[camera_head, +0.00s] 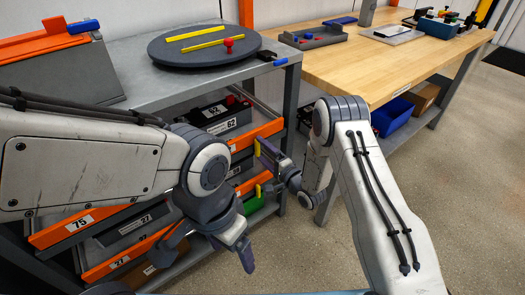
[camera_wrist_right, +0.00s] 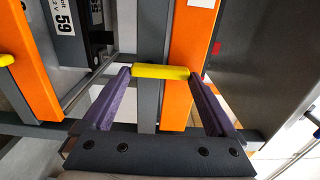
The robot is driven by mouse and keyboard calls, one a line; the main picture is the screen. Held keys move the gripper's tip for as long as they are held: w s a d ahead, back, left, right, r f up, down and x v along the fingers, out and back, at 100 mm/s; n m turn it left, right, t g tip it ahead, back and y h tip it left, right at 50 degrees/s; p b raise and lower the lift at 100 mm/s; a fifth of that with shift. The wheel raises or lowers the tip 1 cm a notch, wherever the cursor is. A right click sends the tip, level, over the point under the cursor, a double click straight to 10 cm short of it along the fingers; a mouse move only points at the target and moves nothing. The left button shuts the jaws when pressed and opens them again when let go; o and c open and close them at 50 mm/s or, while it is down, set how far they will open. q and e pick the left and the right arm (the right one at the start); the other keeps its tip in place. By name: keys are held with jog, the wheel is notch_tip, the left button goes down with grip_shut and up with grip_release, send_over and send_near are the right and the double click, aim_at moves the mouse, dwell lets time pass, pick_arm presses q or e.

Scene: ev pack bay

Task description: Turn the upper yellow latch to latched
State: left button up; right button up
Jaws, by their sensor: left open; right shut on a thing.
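The upper yellow latch (camera_head: 257,147) is at the right end of the upper orange drawer front (camera_head: 262,131) in the head view. My right gripper (camera_head: 264,146) is at it. In the right wrist view, the purple fingers of this gripper (camera_wrist_right: 159,82) stand at the two ends of the yellow latch (camera_wrist_right: 160,72), shut on it. The latch lies across the orange bar (camera_wrist_right: 188,45), square to its length. My left gripper (camera_head: 205,250) is open and empty, low in front of the drawers.
A lower yellow latch (camera_head: 258,190) is on the drawer front below. Dark modules (camera_head: 218,115) fill the drawers. A round turntable (camera_head: 190,58) with yellow bars and a red knob stands on the rack top. A wooden bench (camera_head: 345,62) is at the right. The floor (camera_head: 310,255) in front is clear.

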jog(key=shift+s+f, duration=0.15)
jog(key=o, duration=1)
jog(key=p+v, duration=0.1)
jog(key=v, duration=0.9)
jog(key=shift+s, duration=0.15)
jog(key=shift+d, duration=0.1)
